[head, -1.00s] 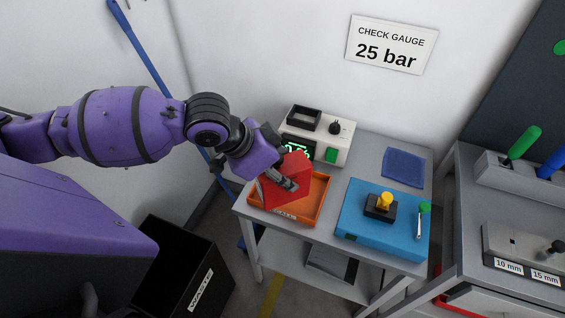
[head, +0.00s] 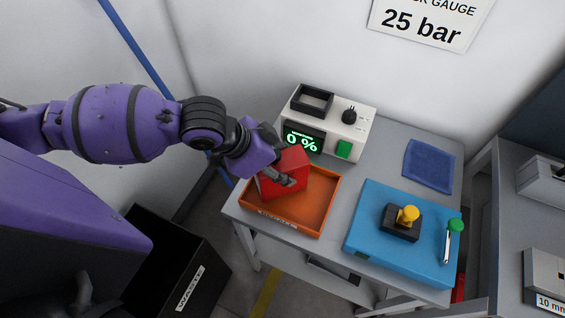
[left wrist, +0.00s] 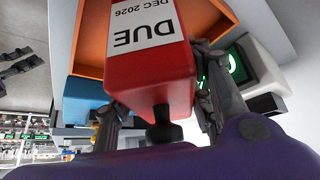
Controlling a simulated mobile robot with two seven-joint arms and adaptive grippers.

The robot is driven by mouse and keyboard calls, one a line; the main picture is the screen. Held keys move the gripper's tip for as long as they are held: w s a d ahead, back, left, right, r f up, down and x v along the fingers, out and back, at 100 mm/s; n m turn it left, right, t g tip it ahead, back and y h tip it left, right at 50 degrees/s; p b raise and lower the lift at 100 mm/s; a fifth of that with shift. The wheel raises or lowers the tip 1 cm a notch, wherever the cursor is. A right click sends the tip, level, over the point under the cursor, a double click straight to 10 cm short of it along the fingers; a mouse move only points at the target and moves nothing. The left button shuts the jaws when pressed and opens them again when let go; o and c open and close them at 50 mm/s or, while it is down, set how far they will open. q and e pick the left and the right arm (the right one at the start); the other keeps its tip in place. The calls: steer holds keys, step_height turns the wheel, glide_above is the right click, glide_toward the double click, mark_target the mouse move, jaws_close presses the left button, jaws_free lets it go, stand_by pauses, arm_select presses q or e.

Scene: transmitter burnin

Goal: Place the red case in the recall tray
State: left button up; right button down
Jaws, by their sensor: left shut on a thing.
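The red case (head: 284,175) is in my left gripper (head: 280,178), which is shut on it. It is over the left part of the orange recall tray (head: 318,205); I cannot tell whether it touches the tray floor. In the left wrist view the red case (left wrist: 150,70) sits between the fingers, with a white label reading "DUE DEC 2026" and a black knob at its near end. The orange tray (left wrist: 90,35) shows behind it there. The tray's front label is partly legible.
A white tester (head: 330,118) reading "0 %" stands behind the tray. A blue box (head: 375,245) with a yellow-topped knob and a green-tipped lever is to the right. A blue cloth (head: 428,166) lies behind it. A black waste bin (head: 150,270) stands on the floor, lower left.

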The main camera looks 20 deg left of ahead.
arm_select(q)
steer(key=shift+s+r, duration=0.15)
steer(key=shift+s, duration=0.05)
steer(key=shift+w+d, duration=0.1)
steer(key=shift+w, duration=0.05)
steer(key=o, duration=1.5)
steer(key=shift+f, duration=0.25)
steer(key=shift+c, duration=0.2)
steer(key=shift+o, duration=0.4)
steer(key=shift+r, duration=0.25)
steer(key=p+v, duration=0.2)
steer(key=v, duration=1)
arm_select(e)
steer(key=shift+w+a+r, duration=0.25)
steer(key=shift+r, duration=0.25)
steer(key=shift+w+a+r, duration=0.25)
steer(key=shift+r, duration=0.2)
